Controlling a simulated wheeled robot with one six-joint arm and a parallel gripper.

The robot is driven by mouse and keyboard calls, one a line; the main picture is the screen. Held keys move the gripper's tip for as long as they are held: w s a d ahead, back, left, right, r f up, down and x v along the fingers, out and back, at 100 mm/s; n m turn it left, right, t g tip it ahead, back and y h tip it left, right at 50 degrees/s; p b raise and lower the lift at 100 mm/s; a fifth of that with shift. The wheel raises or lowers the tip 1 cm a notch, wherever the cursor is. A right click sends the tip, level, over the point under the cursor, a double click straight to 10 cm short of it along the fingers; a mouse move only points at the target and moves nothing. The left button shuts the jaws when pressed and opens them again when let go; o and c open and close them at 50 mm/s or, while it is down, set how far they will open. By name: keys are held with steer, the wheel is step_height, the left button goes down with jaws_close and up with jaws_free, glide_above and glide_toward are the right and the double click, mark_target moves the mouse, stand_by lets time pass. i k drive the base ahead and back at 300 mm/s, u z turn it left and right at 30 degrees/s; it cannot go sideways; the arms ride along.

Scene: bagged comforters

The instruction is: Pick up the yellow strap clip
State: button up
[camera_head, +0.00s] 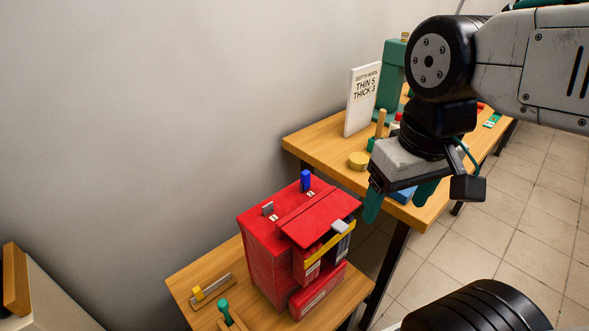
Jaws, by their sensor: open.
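My gripper (398,203) hangs at the right with its two teal fingers spread apart and nothing seen between them. It is above and in front of the far table's near edge. My gripper is apart from all of these.
The low wooden table (232,254) also holds a green-knobbed tool (224,309). A blue piece (305,179) stands on the red box. The far wooden table (322,140) bears a white sign (361,98) and a yellow disc (358,160). Tiled floor is clear at right.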

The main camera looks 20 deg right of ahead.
mark_target(197, 292)
steer(key=u, duration=0.55)
steer(key=k, duration=1.3)
steer(key=u, duration=0.95)
steer(key=i, duration=1.35)
steer(key=z, duration=0.95)
steer(key=i, duration=0.3)
steer(key=z, duration=0.15)
